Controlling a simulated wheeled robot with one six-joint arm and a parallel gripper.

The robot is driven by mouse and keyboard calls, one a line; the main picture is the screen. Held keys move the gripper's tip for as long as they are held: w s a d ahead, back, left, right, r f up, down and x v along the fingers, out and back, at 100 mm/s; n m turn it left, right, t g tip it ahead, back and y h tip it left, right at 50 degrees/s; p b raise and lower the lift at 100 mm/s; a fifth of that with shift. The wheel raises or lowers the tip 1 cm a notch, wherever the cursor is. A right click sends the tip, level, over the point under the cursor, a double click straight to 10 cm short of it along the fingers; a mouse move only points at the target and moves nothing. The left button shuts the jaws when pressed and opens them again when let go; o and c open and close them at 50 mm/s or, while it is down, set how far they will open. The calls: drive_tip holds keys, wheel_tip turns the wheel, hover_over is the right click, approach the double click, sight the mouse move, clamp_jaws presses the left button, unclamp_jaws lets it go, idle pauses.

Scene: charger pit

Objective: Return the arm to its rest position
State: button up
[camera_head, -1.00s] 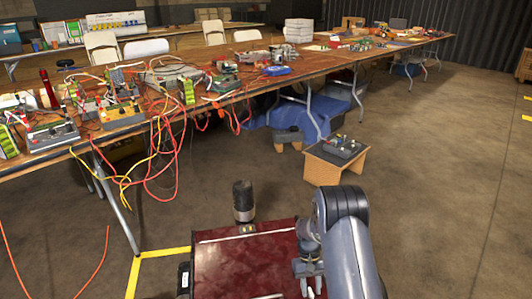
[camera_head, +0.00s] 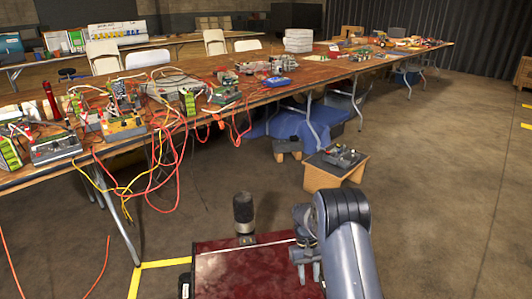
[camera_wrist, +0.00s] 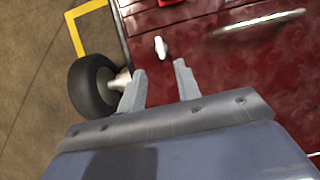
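My arm reaches in from the bottom right of the head view. My gripper (camera_head: 305,262) hangs over the edge of a dark red, box-like body. In the wrist view my gripper (camera_wrist: 160,72) has its two grey fingers apart, with nothing held between them. Behind the fingers lies the dark red surface (camera_wrist: 245,65) with a long metal handle and a small pale fitting.
A long wooden table (camera_head: 135,140) crowded with cables and electronic boxes stands ahead and to the left. A small wooden stand (camera_head: 330,175) with a grey device is ahead. A black wheel (camera_wrist: 95,85) adjoins the red body. The floor at right is clear.

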drive_tip(key=b+x, duration=0.2)
drive_tip(key=x, duration=0.7)
drive_tip(key=shift+f, duration=0.15)
drive_tip(key=m+y, duration=0.1)
drive_tip(key=m, duration=0.2)
drive_tip(key=m+y, duration=0.1)
drive_tip(key=m, duration=0.1)
drive_tip(key=shift+s+d+m+p, duration=0.1)
drive_tip(key=shift+d+m+p, duration=0.1)
drive_tip(key=shift+m+p, duration=0.2)
drive_tip(key=m+y+p, duration=0.1)
drive_tip(key=m, duration=0.2)
drive_tip(key=shift+m, duration=0.3)
drive_tip(key=m+t+y, duration=0.1)
drive_tip(key=m, duration=0.2)
drive_tip(key=shift+s+d+p, duration=0.1)
drive_tip(key=shift+p, duration=0.25)
